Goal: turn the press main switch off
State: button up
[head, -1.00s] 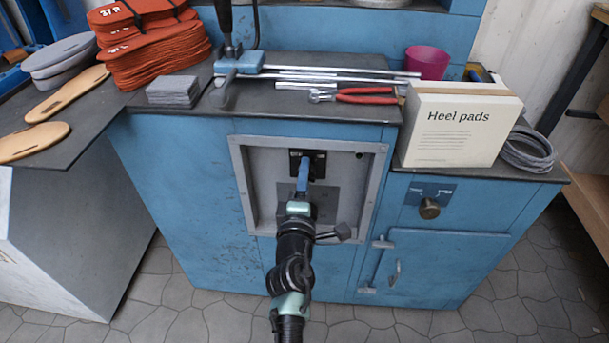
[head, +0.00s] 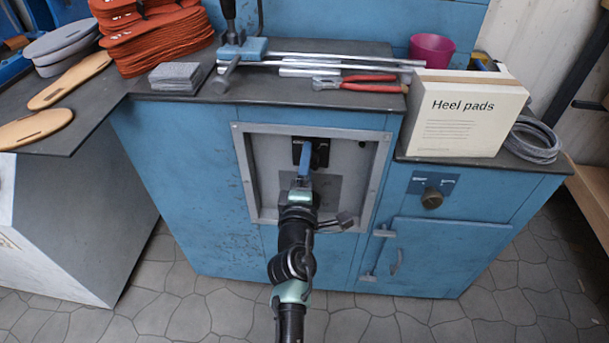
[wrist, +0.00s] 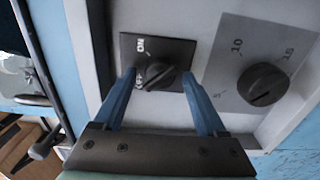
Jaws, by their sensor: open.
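The main switch is a dark rotary knob (wrist: 165,79) on a black plate marked ON and OFF, in the wrist view. The plate (head: 322,152) shows in the head view at the top of a recessed grey panel. My gripper (wrist: 158,75) is open, with one blue finger on each side of the knob. I cannot tell whether the fingers touch it. The knob's bar lies at a slant, and I cannot tell for sure which label it points to. In the head view my gripper (head: 304,161) reaches into the recess and partly hides the plate.
A second dial (wrist: 262,85) with numbers sits beside the switch plate. A raised metal frame (head: 241,175) surrounds the recess. A separate knob (head: 432,198) and a cabinet door (head: 450,255) are to the right. Heel pads box (head: 465,115) and pliers (head: 365,84) lie on top.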

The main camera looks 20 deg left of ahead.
jog(key=p+v, duration=0.3)
jog(key=v, duration=1)
jog(key=shift+w, duration=0.1)
jog(key=w+d+r+m+t+h, duration=0.15)
jog(key=d+r+m, duration=0.25)
jog(key=r, duration=0.7)
jog(key=w+d+r+m+t+h, duration=0.1)
jog(key=d+r+m+t+h, duration=0.3)
jog(key=r, duration=0.6)
jog(key=w+d+r+m+y, duration=0.1)
jog(key=w+d+r+m, duration=0.3)
jog(key=r, duration=0.7)
jog(key=s+d+r+m+t+p, duration=0.15)
jog(key=s+r+m, duration=0.35)
jog(key=s+r, duration=0.5)
jog(key=s+d+r+m+t+b, duration=0.1)
jog(key=s+d+r+m+t, duration=0.15)
jog(key=s+r+m, duration=0.7)
jog(key=w+r+n+p, duration=0.2)
jog(key=r+p, duration=1.3)
jog(key=r, duration=0.1)
jog(key=w+r+n+p, duration=0.2)
jog(key=r+n+p, duration=0.1)
jog(key=r+p, duration=1.3)
jog(key=shift+a+r, duration=0.25)
jog(key=shift+r, duration=0.35)
jog(key=shift+t+h, duration=0.25)
